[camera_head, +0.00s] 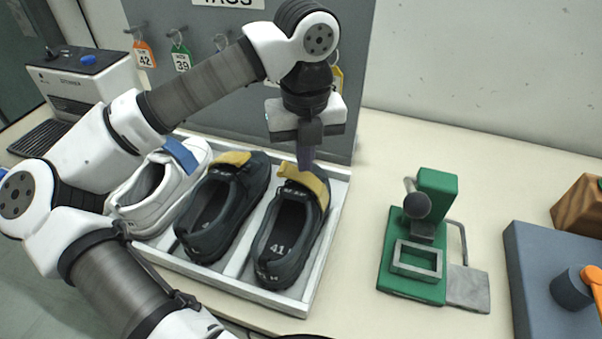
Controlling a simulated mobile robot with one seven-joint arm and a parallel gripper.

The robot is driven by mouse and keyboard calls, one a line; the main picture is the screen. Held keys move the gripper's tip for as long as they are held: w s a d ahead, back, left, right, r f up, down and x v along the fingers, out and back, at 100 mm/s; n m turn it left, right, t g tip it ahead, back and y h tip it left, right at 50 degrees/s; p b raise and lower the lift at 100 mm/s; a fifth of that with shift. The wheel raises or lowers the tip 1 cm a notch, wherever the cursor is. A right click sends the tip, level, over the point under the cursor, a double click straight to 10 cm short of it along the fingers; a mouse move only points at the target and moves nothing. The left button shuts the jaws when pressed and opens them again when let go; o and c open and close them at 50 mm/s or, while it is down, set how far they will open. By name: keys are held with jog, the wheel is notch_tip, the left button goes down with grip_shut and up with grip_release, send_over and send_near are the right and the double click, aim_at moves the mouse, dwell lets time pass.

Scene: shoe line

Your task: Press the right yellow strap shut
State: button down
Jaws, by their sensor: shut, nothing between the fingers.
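Two black shoes with yellow straps stand in a white tray (322,262). The right yellow strap (311,183) is on the rightmost black shoe (286,241), which is marked 41. This strap looks partly raised at its left end. The left yellow strap (234,158) lies across the middle black shoe (207,208). My gripper (305,165) is shut and empty. It points down, with its fingertips at the far edge of the right yellow strap; I cannot tell whether they touch it.
A white shoe (157,188) with a blue strap (181,156) stands at the tray's left. A grey tag board (352,60) rises behind the tray. A green press-like device (419,240) stands to the right, with free table between it and the tray.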

jog(key=shift+f+b, duration=1.1)
jog(key=shift+f, duration=0.25)
jog(key=shift+r, duration=0.2)
notch_tip(320, 180, up, 9)
jog(key=p, duration=0.5)
